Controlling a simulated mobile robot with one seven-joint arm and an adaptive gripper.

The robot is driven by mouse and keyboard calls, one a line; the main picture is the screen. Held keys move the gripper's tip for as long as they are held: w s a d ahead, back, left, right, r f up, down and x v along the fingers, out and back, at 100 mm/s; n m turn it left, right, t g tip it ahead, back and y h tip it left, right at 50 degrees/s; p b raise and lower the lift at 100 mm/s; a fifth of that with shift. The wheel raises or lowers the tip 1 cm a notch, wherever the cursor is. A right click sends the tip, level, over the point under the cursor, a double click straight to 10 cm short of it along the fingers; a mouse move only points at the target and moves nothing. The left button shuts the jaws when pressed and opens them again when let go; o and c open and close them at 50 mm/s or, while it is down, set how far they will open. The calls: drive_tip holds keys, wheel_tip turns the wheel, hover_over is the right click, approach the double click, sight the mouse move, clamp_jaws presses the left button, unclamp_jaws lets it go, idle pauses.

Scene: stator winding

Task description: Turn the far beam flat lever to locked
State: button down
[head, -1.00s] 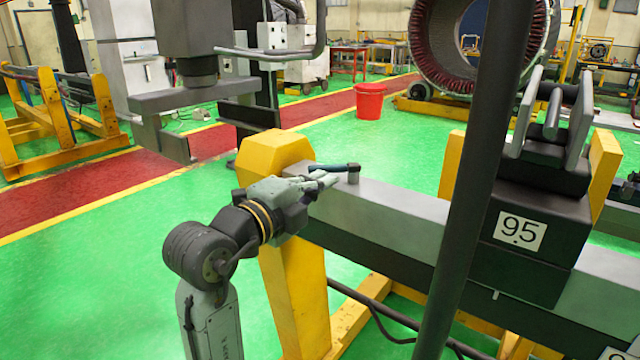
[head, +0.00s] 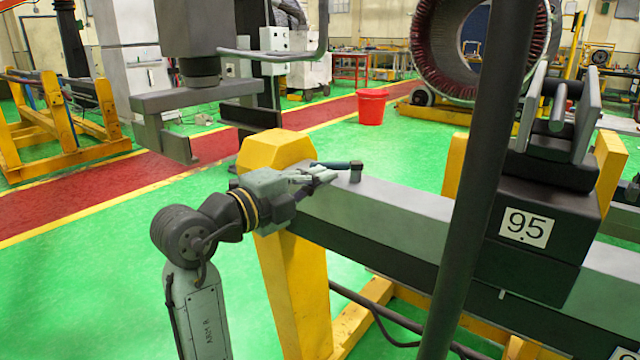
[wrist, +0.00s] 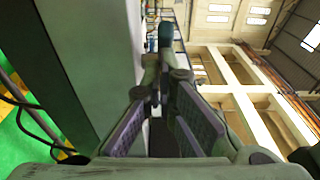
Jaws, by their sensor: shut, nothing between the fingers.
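The flat lever (head: 335,165) is a short dark teal handle on a round post, on top of the grey beam (head: 400,212) near its yellow end support. The handle points left from the post, along the beam's far side. My gripper (head: 328,176) is shut and empty, with its fingertips just on the near side of the handle, close to the post. I cannot tell whether they touch it. In the wrist view, my fingers (wrist: 157,100) converge in front of the teal lever (wrist: 166,45), whose lower part they partly hide.
A yellow end support (head: 278,155) stands beside my gripper. A dark upright pole (head: 470,190) crosses the view in front of the beam. A black block marked 95 (head: 530,205) sits on the beam at right. Green floor is open behind, with a red bucket (head: 371,106).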

drive_tip(key=shift+w+a+m+g+h+b, duration=0.25)
drive_tip(key=shift+w+m+g+h+b, duration=0.35)
drive_tip(key=shift+w+b, duration=0.35)
drive_tip(key=shift+w+a+m+g+h+b, duration=0.25)
drive_tip(key=shift+w+m+g+h+b, duration=0.2)
drive_tip(key=shift+w+g+b, duration=0.5)
drive_tip(key=shift+w+a+m+g+h+b, duration=0.25)
drive_tip(key=shift+w+m+g+h+b, duration=0.25)
drive_tip(key=shift+w+b, duration=0.45)
drive_tip(key=shift+s, duration=0.15)
drive_tip(key=shift+s+b, duration=0.1)
drive_tip(key=shift+b, duration=0.2)
